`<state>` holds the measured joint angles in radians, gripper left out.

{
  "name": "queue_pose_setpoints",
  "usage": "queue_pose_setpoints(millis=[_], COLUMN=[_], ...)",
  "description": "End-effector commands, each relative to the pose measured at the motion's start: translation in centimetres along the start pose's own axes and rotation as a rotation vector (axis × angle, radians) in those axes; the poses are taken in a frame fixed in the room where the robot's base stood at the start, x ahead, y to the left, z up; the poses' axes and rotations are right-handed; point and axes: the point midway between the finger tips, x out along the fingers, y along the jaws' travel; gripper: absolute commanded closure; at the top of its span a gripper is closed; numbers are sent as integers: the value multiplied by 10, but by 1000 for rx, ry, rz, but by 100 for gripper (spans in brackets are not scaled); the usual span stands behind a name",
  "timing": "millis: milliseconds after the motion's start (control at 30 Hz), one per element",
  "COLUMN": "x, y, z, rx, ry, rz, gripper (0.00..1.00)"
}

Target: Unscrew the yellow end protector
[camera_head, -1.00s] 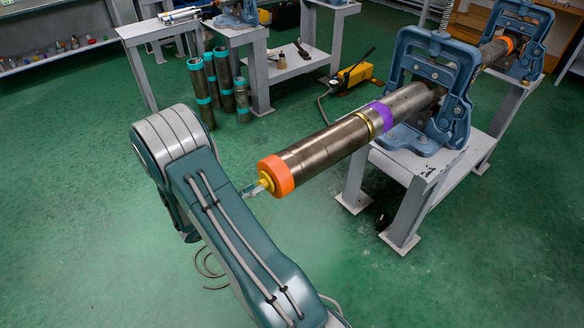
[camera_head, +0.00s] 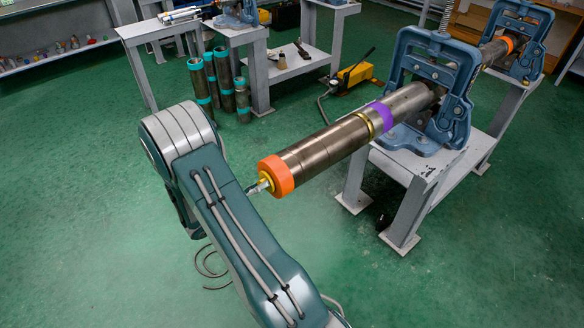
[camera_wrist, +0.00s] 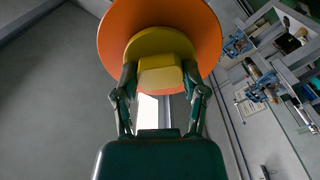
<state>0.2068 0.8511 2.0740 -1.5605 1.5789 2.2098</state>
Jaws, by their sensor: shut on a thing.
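The yellow end protector (camera_head: 265,180) sits at the near end of the long steel pipe (camera_head: 320,153), in front of an orange ring (camera_head: 275,175). In the wrist view, the yellow end protector (camera_wrist: 160,43) shows as a round disc with a square block standing out towards me. My gripper (camera_wrist: 160,80) is shut on that block, one finger on each side. The orange ring (camera_wrist: 115,38) shows behind the disc. In the head view, my gripper (camera_head: 257,187) is small and mostly hidden behind my arm.
The pipe rests in a blue vise (camera_head: 430,90) on a grey stand (camera_head: 410,190). Several upright pipes with teal bands (camera_head: 204,85) stand by a grey table. A yellow pump (camera_head: 356,74) lies on the floor.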

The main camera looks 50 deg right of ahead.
Motion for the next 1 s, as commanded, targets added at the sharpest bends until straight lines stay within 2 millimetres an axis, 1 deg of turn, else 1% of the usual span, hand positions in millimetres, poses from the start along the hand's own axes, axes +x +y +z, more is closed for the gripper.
queue_pose_setpoints(millis=[1000], x=[0], y=[1], z=[0], rx=[-1113], ry=[-12], rz=[-16], gripper=[100])
